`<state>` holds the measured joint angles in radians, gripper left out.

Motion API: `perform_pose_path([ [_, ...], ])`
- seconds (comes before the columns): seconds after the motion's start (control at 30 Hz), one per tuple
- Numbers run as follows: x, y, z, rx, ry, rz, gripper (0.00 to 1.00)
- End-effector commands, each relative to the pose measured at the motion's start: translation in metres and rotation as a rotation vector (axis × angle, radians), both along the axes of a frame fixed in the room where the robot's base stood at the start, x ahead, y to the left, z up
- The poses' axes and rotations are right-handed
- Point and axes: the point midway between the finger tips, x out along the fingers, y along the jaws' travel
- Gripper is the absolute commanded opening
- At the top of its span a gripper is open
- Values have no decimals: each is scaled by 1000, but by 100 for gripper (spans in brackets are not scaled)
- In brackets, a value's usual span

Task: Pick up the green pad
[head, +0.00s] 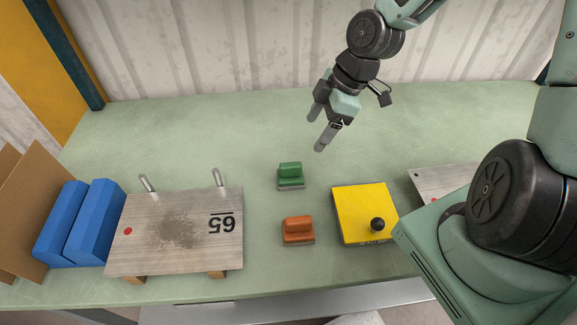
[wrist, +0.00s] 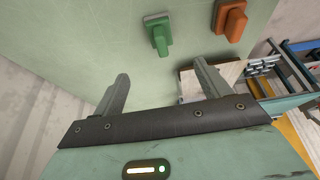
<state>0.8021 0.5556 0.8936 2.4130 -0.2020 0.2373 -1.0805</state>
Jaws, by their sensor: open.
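My gripper (head: 317,131) is open and empty, above the table, behind and to the right of the green pad in the head view. Its two fingers show apart in the wrist view (wrist: 160,82). Nothing is between them.
An orange pad (head: 298,230) lies in front of the green one. A yellow block with a black knob (head: 362,212) is to the right. A board marked 65 (head: 175,232) with two metal hooks is to the left, beside blue blocks (head: 80,222). The table behind is clear.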

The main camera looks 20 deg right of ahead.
Motion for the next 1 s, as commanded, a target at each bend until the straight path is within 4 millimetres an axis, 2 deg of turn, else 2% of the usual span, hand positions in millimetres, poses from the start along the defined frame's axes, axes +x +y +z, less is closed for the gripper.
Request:
perform_pose_path([
  [0.6, 10, 37, -91, -1, 7, 4, 75],
  [1.0, 14, 50, -119, -2, 7, 2, 75],
])
